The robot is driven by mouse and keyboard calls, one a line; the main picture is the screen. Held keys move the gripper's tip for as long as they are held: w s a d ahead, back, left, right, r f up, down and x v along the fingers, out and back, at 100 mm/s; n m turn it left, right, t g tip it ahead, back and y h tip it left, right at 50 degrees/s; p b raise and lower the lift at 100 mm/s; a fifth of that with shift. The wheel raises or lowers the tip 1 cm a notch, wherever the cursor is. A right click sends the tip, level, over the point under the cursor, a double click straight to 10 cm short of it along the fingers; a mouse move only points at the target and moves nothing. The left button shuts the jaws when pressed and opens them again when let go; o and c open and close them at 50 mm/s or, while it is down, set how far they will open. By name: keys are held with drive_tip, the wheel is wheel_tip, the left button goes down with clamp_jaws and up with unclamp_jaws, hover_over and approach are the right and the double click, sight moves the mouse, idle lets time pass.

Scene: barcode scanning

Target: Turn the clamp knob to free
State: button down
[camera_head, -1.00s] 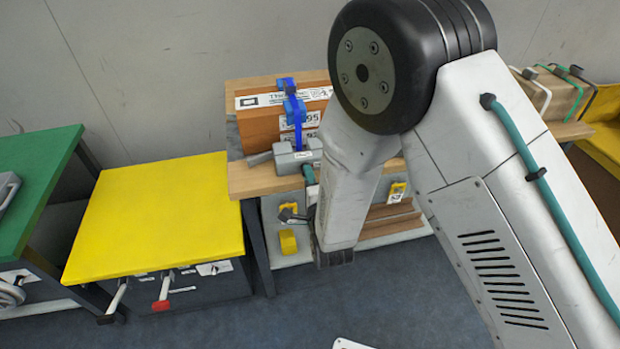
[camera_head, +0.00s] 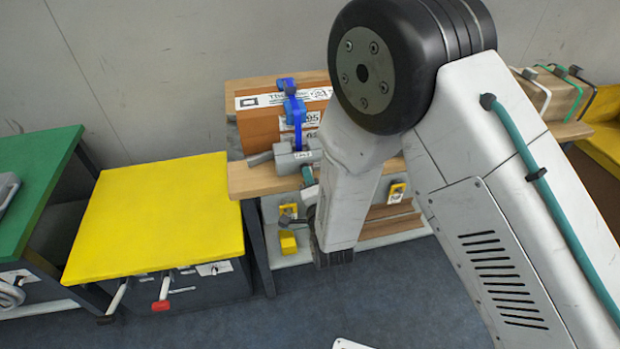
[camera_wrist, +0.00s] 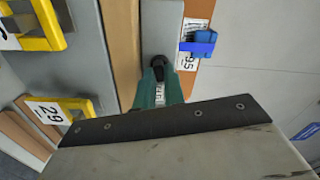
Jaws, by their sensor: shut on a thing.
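The clamp's grey body (camera_head: 293,160) sits at the front edge of the wooden bench top, with a blue clamp bar (camera_head: 298,128) rising against an orange-brown box (camera_head: 258,127). In the wrist view, the grey body (camera_wrist: 160,30) ends at a black knob part (camera_wrist: 158,68) and a teal handle (camera_wrist: 154,92) with a small label, too small to read. A sliver of teal (camera_head: 308,176) shows in the head view. My gripper (camera_wrist: 160,108) is shut on the teal handle; its fingertips are mostly hidden behind its dark-edged housing.
The wooden bench top (camera_head: 250,183) has yellow-framed tags below it (camera_head: 396,192). A yellow-topped table (camera_head: 155,215) and a green table (camera_head: 35,165) stand to the left. Strapped boxes (camera_head: 550,95) stand at the right. The blue floor in front is mostly clear.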

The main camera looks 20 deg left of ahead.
drive_tip(key=shift+n, duration=7.3)
drive_tip(key=shift+f, duration=0.1)
drive_tip(key=c, duration=1.8)
unclamp_jaws()
drive_tip(key=shift+o, duration=0.2)
drive_tip(key=shift+d, duration=0.1)
drive_tip(key=v, duration=0.7)
drive_tip(key=shift+s+d, duration=0.2)
drive_tip(key=shift+s, duration=0.1)
